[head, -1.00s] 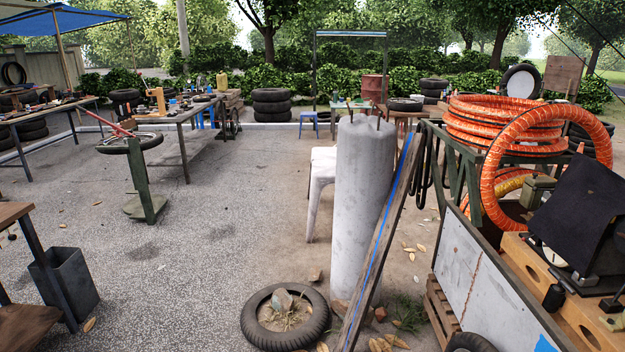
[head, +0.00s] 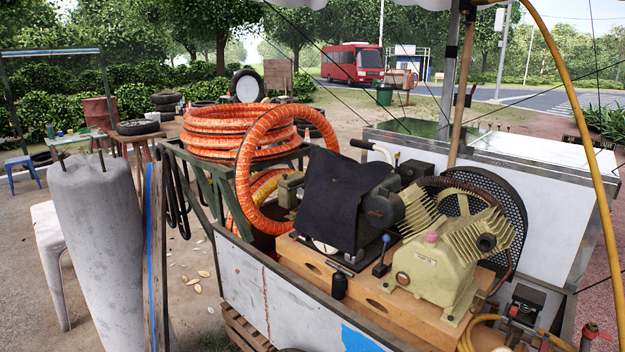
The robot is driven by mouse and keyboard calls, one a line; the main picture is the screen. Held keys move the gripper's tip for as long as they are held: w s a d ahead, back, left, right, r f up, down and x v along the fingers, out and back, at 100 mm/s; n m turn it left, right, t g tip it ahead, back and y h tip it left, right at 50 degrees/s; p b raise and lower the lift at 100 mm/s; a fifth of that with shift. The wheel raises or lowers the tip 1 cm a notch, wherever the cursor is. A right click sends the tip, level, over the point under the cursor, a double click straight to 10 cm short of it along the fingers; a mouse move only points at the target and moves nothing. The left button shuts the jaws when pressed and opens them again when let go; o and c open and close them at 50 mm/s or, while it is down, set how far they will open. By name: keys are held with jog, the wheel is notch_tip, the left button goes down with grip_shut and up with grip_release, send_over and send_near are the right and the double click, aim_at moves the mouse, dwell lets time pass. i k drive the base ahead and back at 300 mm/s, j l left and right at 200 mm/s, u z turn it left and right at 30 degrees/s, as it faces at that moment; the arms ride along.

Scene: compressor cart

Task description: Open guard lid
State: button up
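In the head view, a compressor with a pale yellow-green finned pump (head: 440,262) stands on a wooden base (head: 400,318) on the cart. A dark, flat, cloth-like panel (head: 335,205) leans at a tilt to the left of the pump, next to a dark motor-like part (head: 383,208). I cannot tell for sure which of these is the guard lid, or whether it is open or shut. My gripper does not show in this view.
Orange ribbed hose (head: 245,135) lies coiled on a green frame left of the compressor. A concrete pillar (head: 98,235) and a white stool (head: 52,255) stand at left. The cart's pale side panel (head: 255,290) runs along the front. A yellow hose (head: 570,110) arcs at right.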

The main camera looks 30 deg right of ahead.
aim_at(413, 169)
jog(key=i+j+z, duration=0.1)
jog(key=z, duration=0.35)
jog(key=i+j+z, duration=0.15)
jog(key=z, duration=0.25)
jog(key=i+j+z, duration=0.25)
jog(key=z, duration=0.2)
jog(key=i+j+z, duration=0.1)
jog(key=z, duration=0.35)
jog(key=j+z, duration=0.4)
jog(key=i+j+z, duration=0.15)
jog(key=j+z, duration=0.25)
jog(key=i+j+z, duration=0.15)
jog(key=j+z, duration=0.2)
jog(key=i+j+z, duration=0.15)
jog(key=i+j, duration=0.15)
jog(key=j, duration=0.1)
